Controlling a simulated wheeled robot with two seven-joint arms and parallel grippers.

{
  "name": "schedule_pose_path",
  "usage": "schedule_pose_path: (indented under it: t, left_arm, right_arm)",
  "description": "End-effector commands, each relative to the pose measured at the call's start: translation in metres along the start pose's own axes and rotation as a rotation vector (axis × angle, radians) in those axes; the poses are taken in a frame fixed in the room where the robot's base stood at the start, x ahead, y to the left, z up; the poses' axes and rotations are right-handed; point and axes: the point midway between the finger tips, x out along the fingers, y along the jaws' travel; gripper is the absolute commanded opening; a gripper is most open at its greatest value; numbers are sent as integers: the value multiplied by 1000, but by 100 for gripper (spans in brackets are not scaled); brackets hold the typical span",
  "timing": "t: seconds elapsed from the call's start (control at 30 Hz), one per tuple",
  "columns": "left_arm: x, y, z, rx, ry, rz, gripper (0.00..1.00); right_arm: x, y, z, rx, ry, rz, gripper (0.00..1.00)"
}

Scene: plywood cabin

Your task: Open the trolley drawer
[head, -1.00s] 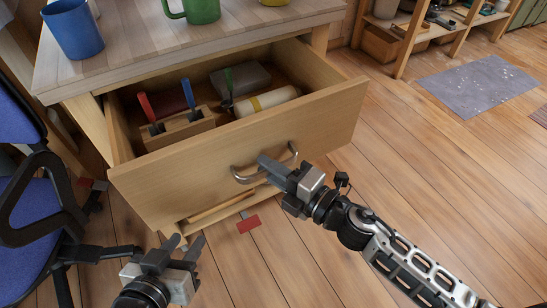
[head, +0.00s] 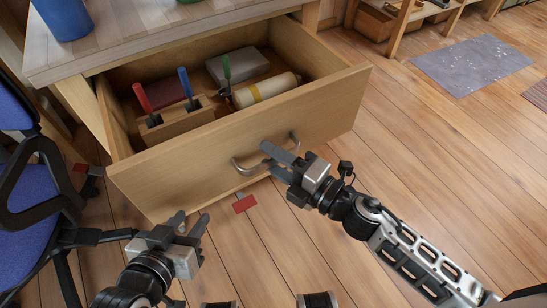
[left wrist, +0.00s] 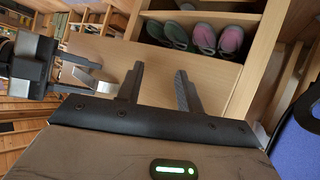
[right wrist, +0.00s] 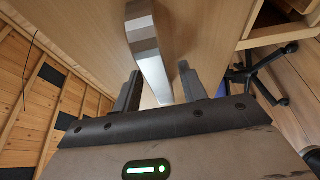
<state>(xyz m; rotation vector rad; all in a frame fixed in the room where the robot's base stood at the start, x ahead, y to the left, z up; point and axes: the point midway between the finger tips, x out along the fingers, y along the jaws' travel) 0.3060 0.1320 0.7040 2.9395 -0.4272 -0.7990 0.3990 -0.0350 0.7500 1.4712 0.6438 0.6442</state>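The trolley drawer (head: 240,135) is pulled well out, and its inside shows from above. Its curved metal handle (head: 240,168) is on the front panel and also shows in the right wrist view (right wrist: 148,50). My right gripper (head: 266,155) is at the handle with its fingers apart. In the right wrist view the handle bar passes between the fingers, with gaps beside it. My left gripper (head: 191,220) is open and empty, low in front of the drawer's left part. In the left wrist view its spread fingers (left wrist: 160,85) face the plain wooden panel.
The drawer holds a block with red and blue handled tools (head: 165,122), a grey box (head: 238,66) and a pale roll (head: 265,90). A blue cup (head: 63,18) stands on the top. A blue chair (head: 35,195) is close at left.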

Motion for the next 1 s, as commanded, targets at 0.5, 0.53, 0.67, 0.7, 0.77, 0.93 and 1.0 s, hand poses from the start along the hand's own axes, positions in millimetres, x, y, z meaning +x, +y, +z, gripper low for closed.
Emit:
schedule_pose_path:
  t: [0.5, 0.53, 0.67, 0.7, 0.77, 0.93, 1.0]
  left_arm:
    - [0, 0, 2, 0, -3, 0, 36]
    - [0, 0, 2, 0, -3, 0, 36]
    - [2, 0, 5, 1, -3, 0, 36]
    - [2, -1, 6, 1, -2, 0, 36]
    - [3, -1, 7, 2, -1, 0, 36]
    - [4, -1, 9, 5, 5, 1, 36]
    - [4, -1, 9, 6, 9, 1, 36]
  right_arm:
    - [-3, -1, -1, 2, 2, 0, 42]
    - [-5, -1, -1, 3, 1, -1, 42]
    - [-24, -3, -1, 4, 2, -3, 42]
    - [-32, -3, -2, 3, 2, -4, 42]
    - [-47, -4, -1, 5, 1, -5, 42]
    - [-88, -3, -2, 4, 2, -5, 42]
    - [-104, -3, -2, 4, 1, -5, 42]
